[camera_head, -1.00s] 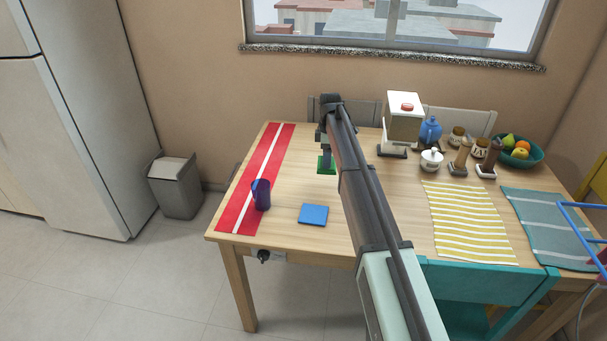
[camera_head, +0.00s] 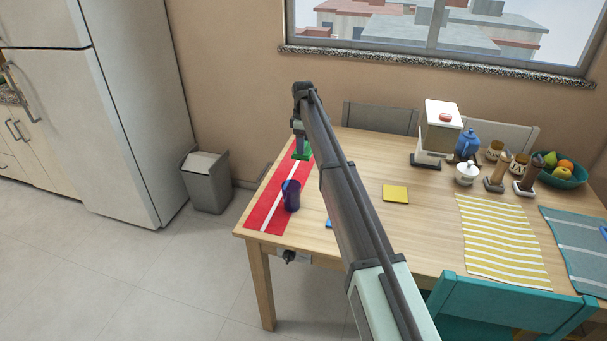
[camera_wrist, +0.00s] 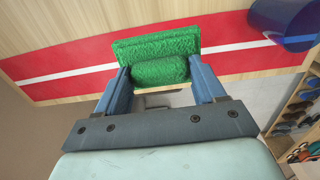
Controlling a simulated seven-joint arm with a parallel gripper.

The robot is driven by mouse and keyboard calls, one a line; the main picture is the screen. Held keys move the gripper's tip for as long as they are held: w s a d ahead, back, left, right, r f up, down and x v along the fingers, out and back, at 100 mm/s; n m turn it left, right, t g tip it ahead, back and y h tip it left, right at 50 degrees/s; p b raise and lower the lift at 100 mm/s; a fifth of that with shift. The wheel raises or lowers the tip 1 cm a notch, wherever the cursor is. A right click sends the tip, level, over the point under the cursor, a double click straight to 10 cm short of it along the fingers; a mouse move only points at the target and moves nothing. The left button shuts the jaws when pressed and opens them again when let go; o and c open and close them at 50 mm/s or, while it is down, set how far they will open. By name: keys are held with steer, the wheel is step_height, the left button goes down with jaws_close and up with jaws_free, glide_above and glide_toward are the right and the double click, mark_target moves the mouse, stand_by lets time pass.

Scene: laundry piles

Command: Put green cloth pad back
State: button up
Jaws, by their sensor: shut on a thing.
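The green cloth pad (camera_wrist: 158,58) is between the blue-grey fingers of my gripper (camera_wrist: 165,78) in the wrist view. My gripper is shut on it. In the head view the green pad (camera_head: 302,152) hangs under my gripper (camera_head: 300,143), over or near the far part of the red runner with a white stripe (camera_head: 254,213). I cannot tell its exact height above the table. A yellow pad (camera_head: 396,194) lies flat on the table right of my arm.
A dark blue cup (camera_head: 291,196) stands on the runner; it also shows in the wrist view (camera_wrist: 284,20). A white-and-grey appliance (camera_head: 440,130), blue teapot (camera_head: 467,145) and fruit bowl (camera_head: 562,172) stand at the right. A yellow striped mat (camera_head: 500,240) lies front right.

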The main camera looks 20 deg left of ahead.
steer(key=shift+f, duration=4.95)
steer(key=shift+f, duration=0.1)
steer(key=o, duration=1)
step_height(320, 180, up, 12)
steer(key=shift+r, duration=0.15)
